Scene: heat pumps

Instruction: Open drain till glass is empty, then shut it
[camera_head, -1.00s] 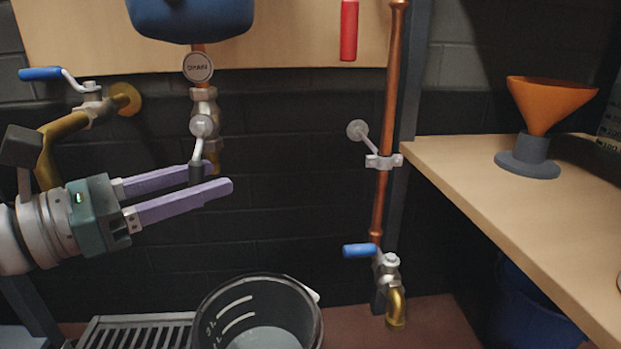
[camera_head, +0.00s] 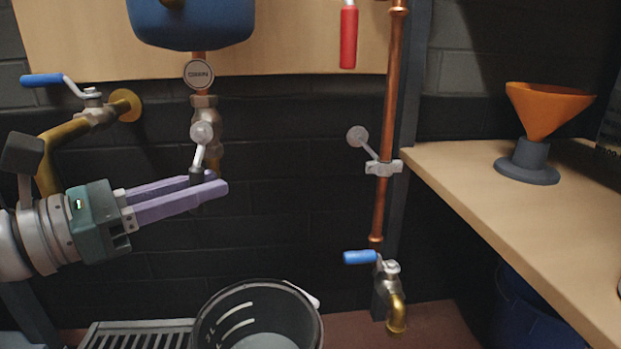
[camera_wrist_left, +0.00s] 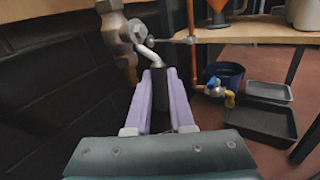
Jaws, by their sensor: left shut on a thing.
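A round tag reading DRAIN (camera_head: 198,74) hangs on the copper pipe under a blue vessel (camera_head: 192,28). Below it is the drain valve (camera_head: 203,132), with a lever that hangs down to a dark grip. My left gripper (camera_head: 222,190) comes in from the left, its purple fingers shut on the drain lever's dark grip. The left wrist view also shows the dark grip (camera_wrist_left: 160,92) between the fingers, with the pale lever bending up to the valve body. I cannot make out a glass or its level. My right gripper is not in view.
A black bucket (camera_head: 293,296) with level marks stands on the floor below, beside a floor grate (camera_head: 138,335). A blue-handled valve (camera_head: 72,80) is at left, another (camera_head: 362,257) on the right copper pipe. A wooden bench (camera_head: 470,185) at right holds an orange funnel (camera_head: 545,108).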

